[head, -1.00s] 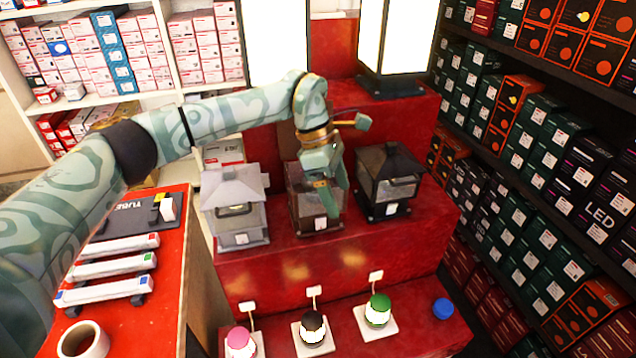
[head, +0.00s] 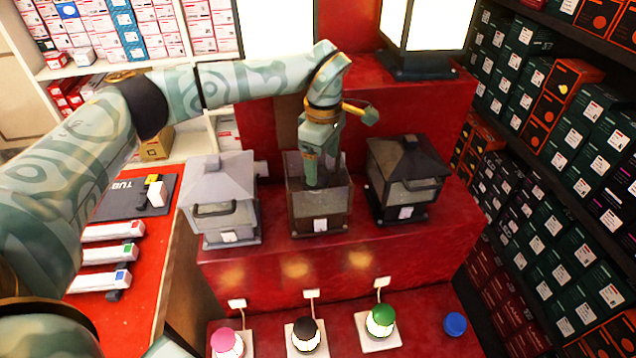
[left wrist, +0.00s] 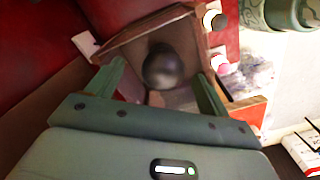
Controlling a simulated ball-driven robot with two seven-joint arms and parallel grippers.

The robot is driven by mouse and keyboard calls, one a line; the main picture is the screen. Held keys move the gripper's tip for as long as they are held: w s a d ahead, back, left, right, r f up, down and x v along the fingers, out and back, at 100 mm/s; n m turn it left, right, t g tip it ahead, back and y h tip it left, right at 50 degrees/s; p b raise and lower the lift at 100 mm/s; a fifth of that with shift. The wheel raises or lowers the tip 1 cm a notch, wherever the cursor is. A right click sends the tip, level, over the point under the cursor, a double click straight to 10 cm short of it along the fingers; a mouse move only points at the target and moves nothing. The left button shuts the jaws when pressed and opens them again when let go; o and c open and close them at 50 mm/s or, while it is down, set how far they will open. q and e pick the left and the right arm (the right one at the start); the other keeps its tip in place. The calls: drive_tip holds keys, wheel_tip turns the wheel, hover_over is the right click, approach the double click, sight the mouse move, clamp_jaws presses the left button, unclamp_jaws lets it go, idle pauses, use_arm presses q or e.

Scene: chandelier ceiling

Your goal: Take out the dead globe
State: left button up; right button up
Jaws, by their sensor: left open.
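The brown middle lantern (head: 335,206) stands open at the top on the red step, with a white tag on its front. In the left wrist view a dark, dull globe (left wrist: 163,68) sits inside the lantern's box (left wrist: 215,42). My left gripper (head: 318,182) points down into the lantern from above. In the left wrist view its open fingers (left wrist: 161,78) stand on either side of the globe; I cannot tell whether they touch it. In the head view the globe is hidden by the gripper and the lantern wall. My right gripper is not in view.
A pale grey lantern (head: 220,190) stands close on the left and a black lantern (head: 408,175) close on the right. Lit globes with pink (head: 226,341), black (head: 305,333) and green (head: 381,320) caps stand on the lower step, beside a blue cap (head: 455,323).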

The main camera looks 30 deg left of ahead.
use_arm(q)
drive_tip(key=f, duration=0.2)
drive_tip(key=f+b, duration=0.1)
drive_tip(key=f, duration=0.2)
drive_tip(key=shift+s+a+f, duration=0.35)
drive_tip(key=shift+a, duration=0.05)
drive_tip(key=shift+r, duration=0.1)
drive_tip(key=c, duration=1.1)
